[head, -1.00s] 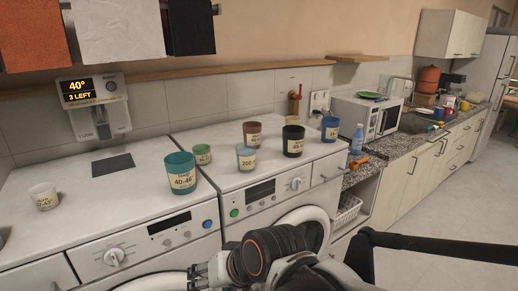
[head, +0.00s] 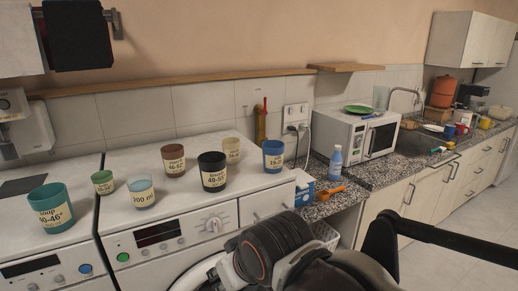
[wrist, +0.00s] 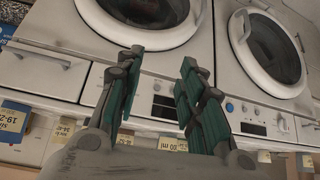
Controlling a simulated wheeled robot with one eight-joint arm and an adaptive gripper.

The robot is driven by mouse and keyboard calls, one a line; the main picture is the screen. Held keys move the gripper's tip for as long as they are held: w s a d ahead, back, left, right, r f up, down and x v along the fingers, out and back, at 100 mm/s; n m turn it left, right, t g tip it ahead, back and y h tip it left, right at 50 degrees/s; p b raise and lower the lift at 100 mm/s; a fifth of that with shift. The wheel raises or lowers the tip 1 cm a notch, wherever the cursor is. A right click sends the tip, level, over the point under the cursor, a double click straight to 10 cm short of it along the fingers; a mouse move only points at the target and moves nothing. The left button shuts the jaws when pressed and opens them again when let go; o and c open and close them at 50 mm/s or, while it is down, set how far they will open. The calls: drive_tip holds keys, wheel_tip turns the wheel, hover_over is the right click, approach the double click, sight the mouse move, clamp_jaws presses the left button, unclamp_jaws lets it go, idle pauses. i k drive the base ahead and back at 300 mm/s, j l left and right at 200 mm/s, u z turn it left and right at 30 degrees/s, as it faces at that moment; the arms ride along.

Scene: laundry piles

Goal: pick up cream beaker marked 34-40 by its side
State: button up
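A cream beaker (head: 232,149) stands upright at the back of the right-hand washing machine top. It is behind and right of the black beaker (head: 212,172), which is close in front of it, and left of the blue beaker (head: 273,156); its label is too small to read. In the wrist view my gripper (wrist: 158,85) is open, with nothing between its fingers. It is in front of the machines' front panels, apart from the beakers, whose labels line the bottom of that view.
A brown beaker (head: 173,161), a pale blue 200 ml beaker (head: 141,190), a green beaker (head: 103,182) and a teal beaker (head: 51,208) stand to the left. A wall shelf (head: 190,85) runs behind.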

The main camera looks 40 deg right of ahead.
sight(231, 147)
drive_tip(key=l+u, duration=0.1)
drive_tip(key=l, duration=0.5)
drive_tip(key=k+l+u, duration=0.1)
drive_tip(key=l, duration=0.45)
drive_tip(key=k+l, duration=0.15)
drive_tip(key=l, duration=0.45)
drive_tip(key=u, duration=0.05)
